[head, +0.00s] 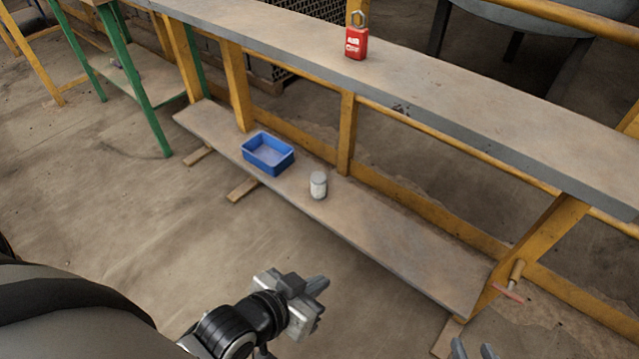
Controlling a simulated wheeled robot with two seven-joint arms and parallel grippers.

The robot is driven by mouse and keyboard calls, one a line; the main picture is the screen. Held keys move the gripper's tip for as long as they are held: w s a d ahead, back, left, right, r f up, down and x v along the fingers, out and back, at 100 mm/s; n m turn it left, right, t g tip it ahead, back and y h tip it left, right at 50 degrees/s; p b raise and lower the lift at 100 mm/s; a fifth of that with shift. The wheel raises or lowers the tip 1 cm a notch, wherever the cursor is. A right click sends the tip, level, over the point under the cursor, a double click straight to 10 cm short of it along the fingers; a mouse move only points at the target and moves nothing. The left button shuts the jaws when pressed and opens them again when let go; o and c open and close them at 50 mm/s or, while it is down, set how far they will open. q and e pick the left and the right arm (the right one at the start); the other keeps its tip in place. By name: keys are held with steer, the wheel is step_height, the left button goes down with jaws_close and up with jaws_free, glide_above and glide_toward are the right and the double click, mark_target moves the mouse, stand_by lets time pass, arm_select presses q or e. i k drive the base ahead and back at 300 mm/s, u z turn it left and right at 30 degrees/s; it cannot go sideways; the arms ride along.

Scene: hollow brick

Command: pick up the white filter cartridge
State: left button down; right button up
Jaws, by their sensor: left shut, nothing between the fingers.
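The white filter cartridge (318,186) is a small white cylinder with a grey top, standing upright on the low shelf board. My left gripper (318,287) is shut and empty, in front of and below the cartridge in the picture, well apart from it. My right gripper (473,349) shows only its fingertips at the bottom edge. They are spread apart with nothing seen between them, and they are far from the cartridge.
A blue bin (267,153) stands on the low shelf (400,240), left of the cartridge. Above and behind runs a long grey bench top (460,105) with a red padlock (356,42). Yellow posts (346,132) support it. The floor in front is clear.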

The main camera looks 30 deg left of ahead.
mark_target(318, 178)
steer(key=z, duration=2.1)
steer(key=k, duration=1.6)
steer(key=u, duration=2.15)
steer(key=i, duration=2)
steer(key=u, duration=0.05)
